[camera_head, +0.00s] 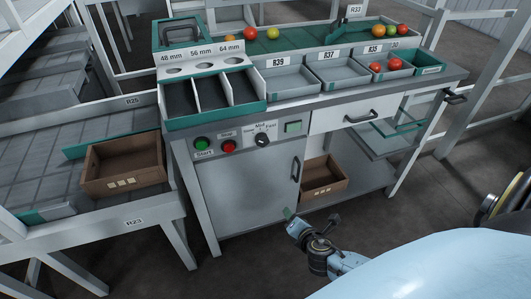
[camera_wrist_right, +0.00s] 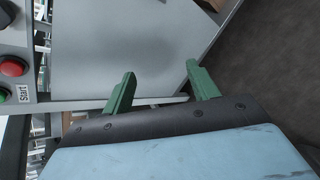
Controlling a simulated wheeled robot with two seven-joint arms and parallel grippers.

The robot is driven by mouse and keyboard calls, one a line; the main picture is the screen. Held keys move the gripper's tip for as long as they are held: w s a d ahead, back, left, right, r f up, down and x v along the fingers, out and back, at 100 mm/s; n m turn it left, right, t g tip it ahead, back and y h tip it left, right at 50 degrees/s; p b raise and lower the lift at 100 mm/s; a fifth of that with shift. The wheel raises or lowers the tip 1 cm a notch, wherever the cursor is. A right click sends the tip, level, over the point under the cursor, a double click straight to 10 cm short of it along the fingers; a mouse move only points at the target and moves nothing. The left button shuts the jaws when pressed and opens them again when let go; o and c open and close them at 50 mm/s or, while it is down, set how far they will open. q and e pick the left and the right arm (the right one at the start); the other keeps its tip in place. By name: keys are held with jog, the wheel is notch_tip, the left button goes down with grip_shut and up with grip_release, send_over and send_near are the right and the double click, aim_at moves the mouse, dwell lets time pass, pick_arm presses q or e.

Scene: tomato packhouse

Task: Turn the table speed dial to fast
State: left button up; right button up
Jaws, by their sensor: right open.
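The table speed dial (camera_head: 262,140) is a black knob on the front panel of the grey sorting table, under small labels that appear to read slow, mid and fast. Its pointer is too small to read surely. My right gripper (camera_head: 288,213) is in front of the cabinet door, below and to the right of the dial and apart from it. In the right wrist view its two green fingers (camera_wrist_right: 160,70) are spread with nothing between them. My left gripper is not in view.
Left of the dial are a red button (camera_head: 229,146) and a green start button (camera_head: 202,144); a green square (camera_head: 293,127) is to its right. The cabinet door handle (camera_head: 296,168) and drawer handle (camera_head: 360,117) stick out. A brown crate (camera_head: 323,186) sits on the lower shelf.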

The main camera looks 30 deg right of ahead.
jog(key=w+a+r+n+t+b, duration=0.2)
jog(key=w+r+n+t, duration=0.25)
jog(key=r, duration=0.55)
jog(key=n+t, duration=0.2)
jog(key=n, duration=0.1)
send_near(264, 142)
jog(key=shift+n, duration=0.25)
jog(key=b+x, duration=0.2)
jog(key=x, duration=0.6)
jog(key=shift+w+f, duration=0.1)
jog(key=shift+w, duration=0.1)
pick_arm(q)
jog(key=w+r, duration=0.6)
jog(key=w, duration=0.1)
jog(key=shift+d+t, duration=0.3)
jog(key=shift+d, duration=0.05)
pick_arm(e)
jog(key=shift+w, duration=0.45)
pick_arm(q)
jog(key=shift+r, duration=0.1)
pick_arm(e)
jog(key=c, duration=1)
